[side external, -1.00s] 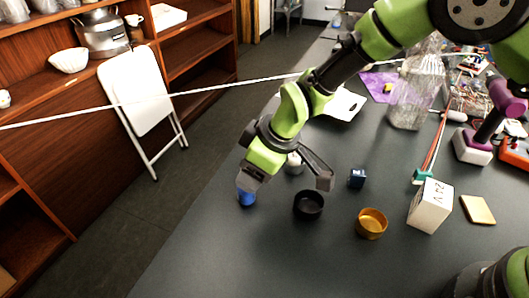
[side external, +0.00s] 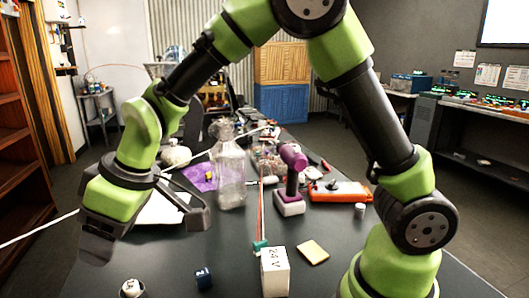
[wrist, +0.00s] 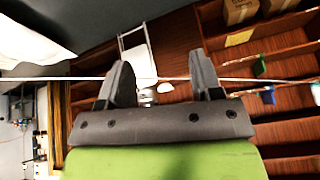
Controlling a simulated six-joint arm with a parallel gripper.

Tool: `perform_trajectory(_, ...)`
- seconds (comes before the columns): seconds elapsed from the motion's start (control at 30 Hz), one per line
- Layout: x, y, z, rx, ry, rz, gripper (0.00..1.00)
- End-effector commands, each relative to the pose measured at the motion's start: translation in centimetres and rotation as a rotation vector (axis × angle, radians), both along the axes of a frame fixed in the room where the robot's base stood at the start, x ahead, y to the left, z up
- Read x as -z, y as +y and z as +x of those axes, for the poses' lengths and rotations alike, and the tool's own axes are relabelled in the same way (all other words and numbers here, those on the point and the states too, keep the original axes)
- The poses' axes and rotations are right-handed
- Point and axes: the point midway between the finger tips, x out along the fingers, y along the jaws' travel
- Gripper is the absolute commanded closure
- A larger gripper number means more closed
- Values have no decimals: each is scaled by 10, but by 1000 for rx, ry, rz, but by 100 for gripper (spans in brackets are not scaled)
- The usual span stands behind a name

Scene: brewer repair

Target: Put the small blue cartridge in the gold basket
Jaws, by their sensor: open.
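A small dark-blue cartridge (side external: 203,278) stands on the dark table near the bottom edge of the side view, with a pale mark on it. The gold basket is not in either current view. My gripper (side external: 148,235) is open and empty, above the table to the upper left of the cartridge and apart from it. In the wrist view my gripper (wrist: 158,68) shows two spread dark fingers with nothing between them. The cartridge is not in the wrist view.
A white 24 V box (side external: 274,274) stands right of the cartridge, with a tan pad (side external: 313,251) beyond. A white-topped item (side external: 131,288) is left. A clear bottle (side external: 230,175), purple-and-white tool (side external: 291,180) and orange device (side external: 341,192) stand farther back.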

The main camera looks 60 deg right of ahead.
Motion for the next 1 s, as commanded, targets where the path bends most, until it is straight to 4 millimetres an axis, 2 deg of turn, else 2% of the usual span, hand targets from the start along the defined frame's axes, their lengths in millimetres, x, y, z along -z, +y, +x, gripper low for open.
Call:
perform_trajectory(0.03,-24,-17,-9,67,-10,27,41)
perform_trajectory(0.1,-50,-39,-26,158,-10,60,41)
perform_trajectory(0.2,-78,-67,-55,289,-11,109,41)
perform_trajectory(0.33,-102,-99,-100,457,-17,172,41)
perform_trajectory(0.5,-111,-126,-156,656,-27,248,41)
perform_trajectory(0.63,-107,-136,-184,758,-32,288,41)
perform_trajectory(0.8,-103,-140,-198,816,-35,310,37)
perform_trajectory(1.0,-103,-140,-199,820,-34,312,37)
